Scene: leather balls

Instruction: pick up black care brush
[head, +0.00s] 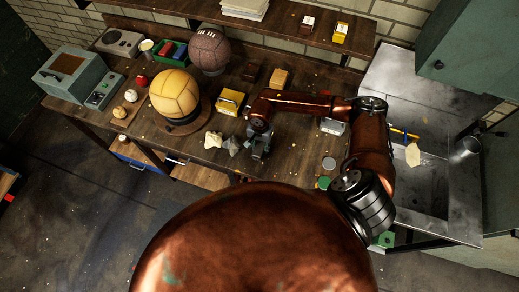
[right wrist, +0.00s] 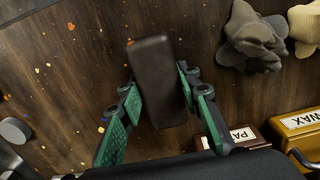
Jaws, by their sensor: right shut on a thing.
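The black care brush (right wrist: 157,80) shows in the right wrist view as a dark, rounded block over the wooden bench top. My right gripper (right wrist: 158,84) is shut on it, with a green-padded finger along each long side. In the head view my right gripper (head: 259,147) is low at the bench's front part, just right of a grey cloth (head: 233,146). The brush is mostly hidden there by the gripper. I cannot tell whether the brush touches the bench. My left gripper is not in view.
A cream cloth (head: 213,139) lies left of the grey one. A yellow wax box (head: 230,102) stands behind them. A yellow ball (head: 174,92) sits on a stand, with a dark brown ball (head: 209,51) behind. A metal sink (head: 430,185) is at right.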

